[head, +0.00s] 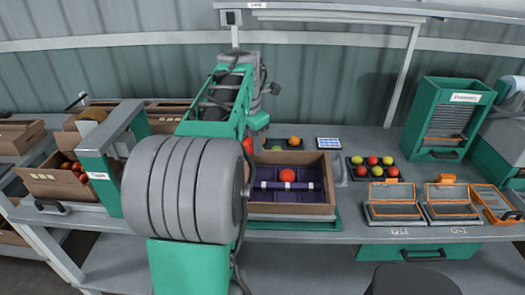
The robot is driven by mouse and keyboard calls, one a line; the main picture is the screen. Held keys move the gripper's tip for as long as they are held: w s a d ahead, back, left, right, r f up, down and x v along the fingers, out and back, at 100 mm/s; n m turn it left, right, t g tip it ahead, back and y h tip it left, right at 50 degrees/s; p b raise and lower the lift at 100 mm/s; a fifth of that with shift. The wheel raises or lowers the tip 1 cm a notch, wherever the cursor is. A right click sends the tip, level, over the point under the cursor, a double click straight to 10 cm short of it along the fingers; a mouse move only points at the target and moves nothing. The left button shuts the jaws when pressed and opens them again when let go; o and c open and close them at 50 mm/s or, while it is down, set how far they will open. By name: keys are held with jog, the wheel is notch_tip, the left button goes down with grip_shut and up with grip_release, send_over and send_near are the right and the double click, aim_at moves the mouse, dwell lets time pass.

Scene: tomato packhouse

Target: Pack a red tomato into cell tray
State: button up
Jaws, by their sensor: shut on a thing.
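The cell tray is a purple divided insert (313,207) in an open cardboard box on the bench, right of my arm. My arm reaches up and over the bench, left of the box. My gripper (257,122) is mostly hidden behind my own arm. It is shut on a red tomato (248,146), part of which shows beside the arm above the box's back left corner. The fingers cannot be made out.
A black tray (351,176) of red, green and yellow tomatoes lies right of the box. Behind the box are an orange fruit (295,141) and a small display (328,143). Orange-trimmed trays (392,212) and a green machine (440,120) stand at right. A cardboard box (45,186) of tomatoes stands left.

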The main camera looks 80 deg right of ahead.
jog(key=shift+n, duration=0.3)
jog(key=s+b+x, duration=0.1)
jog(key=b+x, duration=0.1)
jog(key=x, duration=0.3)
jog(key=s+d+b+x, duration=0.1)
jog(key=b+x, duration=0.2)
jog(key=x, duration=0.2)
jog(key=s+b+x, duration=0.1)
jog(key=b+x, duration=0.1)
jog(key=x, duration=0.3)
jog(key=shift+s+d+r+b, duration=0.1)
jog(key=shift+s+d+b, duration=0.05)
jog(key=shift+b, duration=0.2)
